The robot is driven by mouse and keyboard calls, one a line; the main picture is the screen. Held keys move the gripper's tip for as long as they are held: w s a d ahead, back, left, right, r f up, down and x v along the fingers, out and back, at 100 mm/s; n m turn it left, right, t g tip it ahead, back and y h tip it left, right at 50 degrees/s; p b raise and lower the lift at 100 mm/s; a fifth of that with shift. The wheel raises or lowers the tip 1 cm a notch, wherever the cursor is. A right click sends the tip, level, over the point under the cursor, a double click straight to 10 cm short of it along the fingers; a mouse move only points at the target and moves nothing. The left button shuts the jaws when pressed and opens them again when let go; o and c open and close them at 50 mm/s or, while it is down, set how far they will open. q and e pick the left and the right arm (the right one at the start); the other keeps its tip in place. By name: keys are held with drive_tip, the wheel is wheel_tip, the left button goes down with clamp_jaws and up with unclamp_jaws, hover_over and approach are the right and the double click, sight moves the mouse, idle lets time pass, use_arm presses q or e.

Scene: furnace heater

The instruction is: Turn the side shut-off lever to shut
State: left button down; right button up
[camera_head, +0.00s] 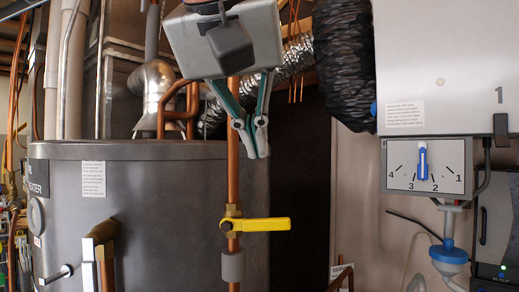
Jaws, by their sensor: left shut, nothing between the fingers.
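The yellow shut-off lever (262,224) sits on a brass valve (230,222) on a vertical copper pipe (233,180). The lever lies level and points right, across the line of the pipe. My left gripper (258,154) comes down from the top of the view, with its teal-edged fingers shut and empty. My right gripper is not in view.
A large grey heater tank (155,220) stands behind the pipe at left. A black flexible duct (346,65) hangs at upper right. A white dial panel (426,170) with a blue pointer is at right, under a light grey box (440,60). The space right of the lever looks clear.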

use_arm(q)
hover_over(255, 225)
drive_tip(key=s+d, duration=0.2)
wheel_tip(255, 225, down, 5)
drive_tip(key=shift+w+f, duration=0.25)
drive_tip(key=shift+f, duration=0.9)
drive_tip(key=shift+w+f, duration=0.2)
drive_tip(key=shift+f, duration=0.95)
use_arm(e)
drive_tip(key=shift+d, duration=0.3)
use_arm(q)
drive_tip(key=shift+s, duration=0.1)
